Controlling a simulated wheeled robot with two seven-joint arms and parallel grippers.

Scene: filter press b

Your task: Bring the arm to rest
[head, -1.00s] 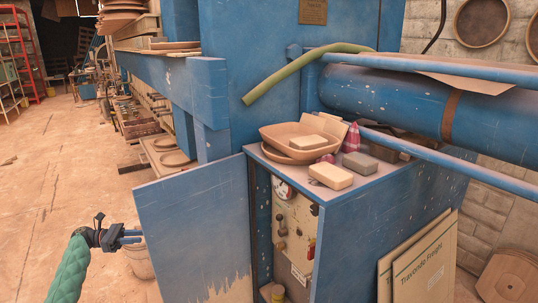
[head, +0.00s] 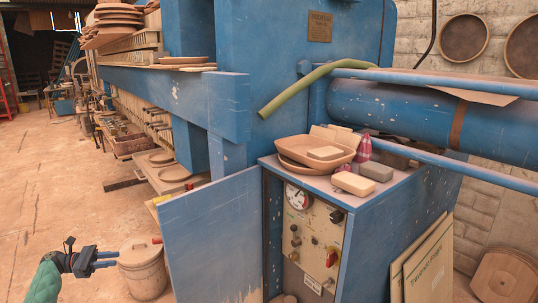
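My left gripper (head: 106,260) is at the lower left of the head view, at the end of the green-sleeved arm. Its two fingers point right, with a narrow gap between them and nothing held. It is in front of a lidded bucket (head: 143,272) in the picture and left of the open blue cabinet door (head: 212,235). No contact with either shows. My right gripper is out of view.
The blue press cabinet (head: 390,225) stands open, showing a control panel (head: 309,232) with a gauge. Bowls (head: 309,150) and soap-like blocks (head: 353,183) lie on top. Cardboard sheets (head: 425,270) lean at right. Floor (head: 50,190) at left is clear.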

